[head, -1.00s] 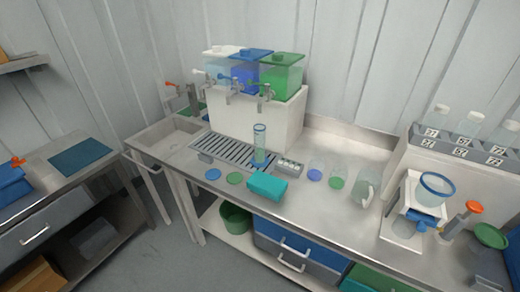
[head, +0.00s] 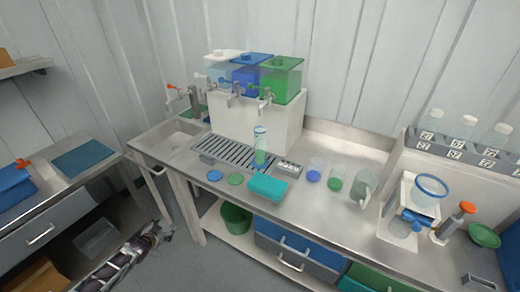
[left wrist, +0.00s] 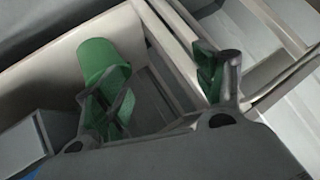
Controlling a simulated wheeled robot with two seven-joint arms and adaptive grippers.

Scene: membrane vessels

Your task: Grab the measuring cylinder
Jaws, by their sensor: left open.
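The measuring cylinder (head: 260,146) is a tall, clear tube with a blue base. It stands upright at the right end of the slotted drip tray (head: 213,150), in front of the dispensers. My left gripper (head: 158,235) is low at the left in the head view, in front of the bench and well apart from the cylinder. It is open and empty. Its spread fingers (left wrist: 168,92) also show in the left wrist view, where I cannot make out the cylinder. My right gripper is in neither view.
Dispensers (head: 252,78) with taps stand behind the tray. A teal block (head: 267,188), blue disc (head: 215,175) and green disc (head: 235,179) lie in front of the cylinder. Beakers (head: 335,180) stand to its right. A green bin (head: 236,217) is on the lower shelf.

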